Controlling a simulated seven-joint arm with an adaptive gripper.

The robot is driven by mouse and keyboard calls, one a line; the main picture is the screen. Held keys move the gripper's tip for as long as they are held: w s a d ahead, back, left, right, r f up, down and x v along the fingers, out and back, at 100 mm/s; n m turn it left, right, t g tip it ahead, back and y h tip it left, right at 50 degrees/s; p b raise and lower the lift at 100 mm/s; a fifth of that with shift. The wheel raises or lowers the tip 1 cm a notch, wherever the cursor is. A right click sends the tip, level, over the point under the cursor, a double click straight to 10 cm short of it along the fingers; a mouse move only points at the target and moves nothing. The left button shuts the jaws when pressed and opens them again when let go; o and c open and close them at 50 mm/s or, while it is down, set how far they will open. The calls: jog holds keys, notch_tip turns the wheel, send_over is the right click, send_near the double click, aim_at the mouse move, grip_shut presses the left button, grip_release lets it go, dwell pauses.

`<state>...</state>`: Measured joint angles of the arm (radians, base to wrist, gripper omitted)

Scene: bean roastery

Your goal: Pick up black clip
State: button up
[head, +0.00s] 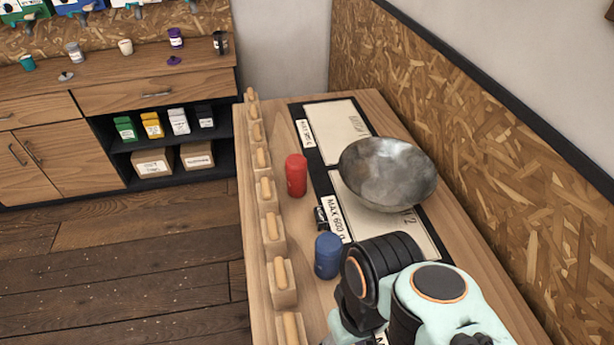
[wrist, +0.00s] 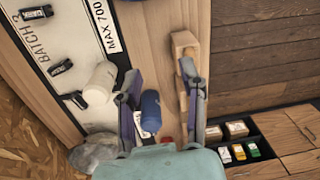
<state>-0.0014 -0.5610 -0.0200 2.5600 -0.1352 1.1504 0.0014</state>
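Several small black clips with pale labels lie on the white board in the wrist view: one at the top left (wrist: 37,12), one below it (wrist: 60,67), and one beside the white canister (wrist: 75,100). In the head view a small black clip-like thing (head: 321,218) lies between the red and blue canisters, by the MAX 600 label. My gripper (wrist: 160,75) is open above the bench, its fingers spread. No clip is seen held in it. The blue canister (wrist: 150,110) shows between the fingers, lower down. In the head view my arm hides the near part of the bench.
A metal bowl (head: 388,174) sits on the board. The red canister (head: 296,175) and the blue canister (head: 328,256) stand left of it. A white canister (wrist: 100,82) is beside my left finger. Wooden blocks (head: 273,235) line the bench's left edge; an OSB wall bounds the right.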

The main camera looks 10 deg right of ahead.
jog(key=o, duration=1.1)
jog(key=shift+c, duration=0.2)
